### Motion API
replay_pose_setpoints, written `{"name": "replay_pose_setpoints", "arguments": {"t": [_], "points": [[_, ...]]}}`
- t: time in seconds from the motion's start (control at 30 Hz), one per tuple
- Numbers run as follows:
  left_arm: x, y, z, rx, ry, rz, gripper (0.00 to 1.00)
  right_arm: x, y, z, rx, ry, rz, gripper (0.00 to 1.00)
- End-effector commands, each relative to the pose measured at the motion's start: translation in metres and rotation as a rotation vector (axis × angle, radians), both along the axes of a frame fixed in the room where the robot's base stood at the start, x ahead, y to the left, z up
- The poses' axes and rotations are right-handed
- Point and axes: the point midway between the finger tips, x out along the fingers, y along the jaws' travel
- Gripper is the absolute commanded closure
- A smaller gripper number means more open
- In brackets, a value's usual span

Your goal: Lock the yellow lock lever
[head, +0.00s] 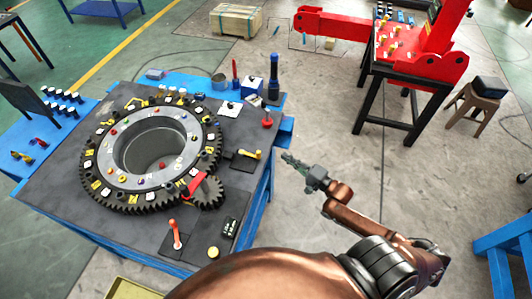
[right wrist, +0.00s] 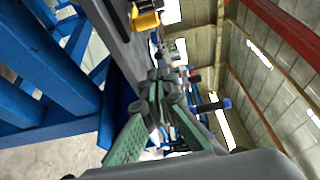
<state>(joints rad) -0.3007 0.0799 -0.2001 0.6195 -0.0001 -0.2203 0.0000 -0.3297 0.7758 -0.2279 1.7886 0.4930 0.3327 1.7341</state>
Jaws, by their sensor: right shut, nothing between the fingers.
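The yellow lock lever (head: 250,154) sits on a small dark plate near the right edge of the grey table top, beside the large gear ring. A yellow part that looks like this lever also shows at the top of the right wrist view (right wrist: 146,19). My right gripper (head: 286,157) is off the table's right edge, to the right of the lever and apart from it. Its green fingers (right wrist: 160,88) are shut and empty. My left gripper is not in view.
The large gear ring (head: 90,177) fills much of the grey table (head: 130,232). An orange-red lever (head: 175,234) stands near the front, and a red knob (head: 267,119) near the right edge. A red crane stand (head: 425,62) is at the back right. Floor between is clear.

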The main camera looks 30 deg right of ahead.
Motion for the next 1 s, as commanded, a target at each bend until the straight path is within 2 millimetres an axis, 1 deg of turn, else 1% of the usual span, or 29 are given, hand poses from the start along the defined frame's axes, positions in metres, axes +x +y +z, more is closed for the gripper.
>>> {"name": "replay_pose_setpoints", "arguments": {"t": [0.23, 0.37, 0.47, 0.8, 0.87, 1.0], "points": [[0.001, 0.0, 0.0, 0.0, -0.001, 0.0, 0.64, 0.0, 0.0, -0.001, -0.002, 0.0, -0.002, 1.0], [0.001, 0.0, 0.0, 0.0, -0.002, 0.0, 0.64, 0.007, 0.002, 0.0, -0.003, -0.001, -0.002, 1.0], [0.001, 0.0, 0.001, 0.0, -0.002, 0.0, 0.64, 0.02, 0.005, -0.001, -0.004, -0.001, -0.002, 1.0], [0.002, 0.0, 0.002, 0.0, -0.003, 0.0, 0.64, 0.086, 0.025, 0.0, -0.004, -0.001, -0.001, 1.0], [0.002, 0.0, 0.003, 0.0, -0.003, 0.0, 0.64, 0.097, 0.028, 0.0, -0.005, -0.001, -0.001, 1.0], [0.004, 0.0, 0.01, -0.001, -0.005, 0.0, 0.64, 0.084, 0.045, -0.001, -0.001, 0.003, -0.002, 1.0]]}}
